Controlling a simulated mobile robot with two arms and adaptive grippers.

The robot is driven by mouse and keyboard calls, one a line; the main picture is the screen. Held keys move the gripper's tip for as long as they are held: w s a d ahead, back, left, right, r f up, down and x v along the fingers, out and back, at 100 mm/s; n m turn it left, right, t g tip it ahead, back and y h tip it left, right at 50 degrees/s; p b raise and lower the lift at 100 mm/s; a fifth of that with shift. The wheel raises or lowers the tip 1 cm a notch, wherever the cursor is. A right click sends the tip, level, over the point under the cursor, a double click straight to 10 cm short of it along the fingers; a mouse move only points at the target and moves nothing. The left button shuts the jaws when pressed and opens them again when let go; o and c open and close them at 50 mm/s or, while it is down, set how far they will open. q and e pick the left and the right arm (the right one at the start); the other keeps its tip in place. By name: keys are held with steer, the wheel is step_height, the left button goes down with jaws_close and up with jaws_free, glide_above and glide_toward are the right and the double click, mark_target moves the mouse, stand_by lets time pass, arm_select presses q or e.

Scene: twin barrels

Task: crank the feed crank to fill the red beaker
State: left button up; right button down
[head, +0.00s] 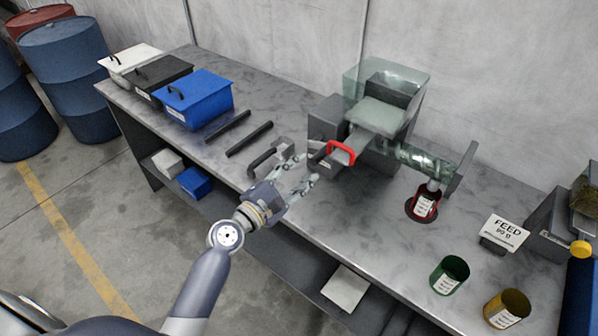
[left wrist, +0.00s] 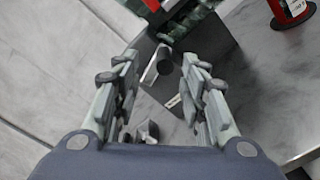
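The feed machine (head: 325,118) stands on the bench with a clear hopper, a red handle (head: 341,152) and a clear screw tube (head: 425,160). The red beaker (head: 425,203) stands under the tube's outlet end; part of it also shows in the left wrist view (left wrist: 291,12). My left gripper (head: 310,168) is open beside the machine's front left. In the left wrist view a dark, short cylinder on a light arm (left wrist: 162,66), seemingly a crank grip, lies between the fingertips, with gaps on both sides. My right gripper is out of view.
A green beaker (head: 449,275) and a yellow beaker (head: 507,309) stand at the front right, near a FEED sign (head: 505,232). Dark bars (head: 249,138) and lidded boxes, one blue (head: 195,98), are at the left. Another machine (head: 548,225) stands at the right edge.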

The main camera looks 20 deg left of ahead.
arm_select(q)
steer(key=shift+f, duration=0.2)
steer(key=c, duration=0.4)
steer(key=f+n+b, duration=0.1)
steer(key=n+b, duration=0.1)
steer(key=b, duration=0.1)
steer(key=s+d+f+n+b, duration=0.1)
steer(key=f+n+b, duration=0.1)
steer(key=b, duration=0.1)
steer(key=d+f+n+t+b, duration=0.1)
steer(key=f+n+b, duration=0.1)
steer(key=shift+s+f+b, duration=0.25)
steer(key=shift+s+b, duration=0.1)
steer(key=shift+b, duration=0.05)
jaws_close()
step_height(320, 180, down, 5)
steer(key=s+d+n+t+y+b, duration=0.1)
steer(key=s+d+n+t+b, duration=0.15)
steer(key=n+b, duration=0.7)
steer(key=w+r+n+p, duration=0.1)
steer(key=w+r+p, duration=0.4)
steer(key=w, duration=0.4)
steer(key=shift+w+a+r+g+y, duration=0.2)
steer(key=shift+w+r+g+y, duration=0.1)
steer(key=shift+w+r+g, duration=0.05)
steer(key=shift+n, duration=0.25)
